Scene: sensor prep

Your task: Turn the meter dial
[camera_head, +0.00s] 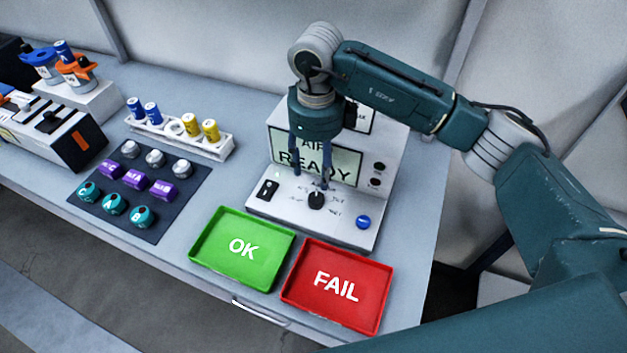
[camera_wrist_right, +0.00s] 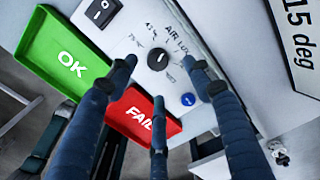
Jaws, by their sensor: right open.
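My right gripper (camera_head: 310,178) hangs over the panel, fingers pointing down. In the wrist view its fingers (camera_wrist_right: 158,78) are spread around the dial with gaps, open and empty. Whether a fingertip touches the panel cannot be told. My left gripper is not in view.
A black rocker switch (camera_head: 268,190) and blue button (camera_head: 363,222) flank the dial. Green OK tray (camera_head: 214,259) and red FAIL tray (camera_head: 307,302) lie in front, empty. Left are a dark mat (camera_head: 160,212) with several parts and a white rack (camera_head: 205,150) with coloured cylinders.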

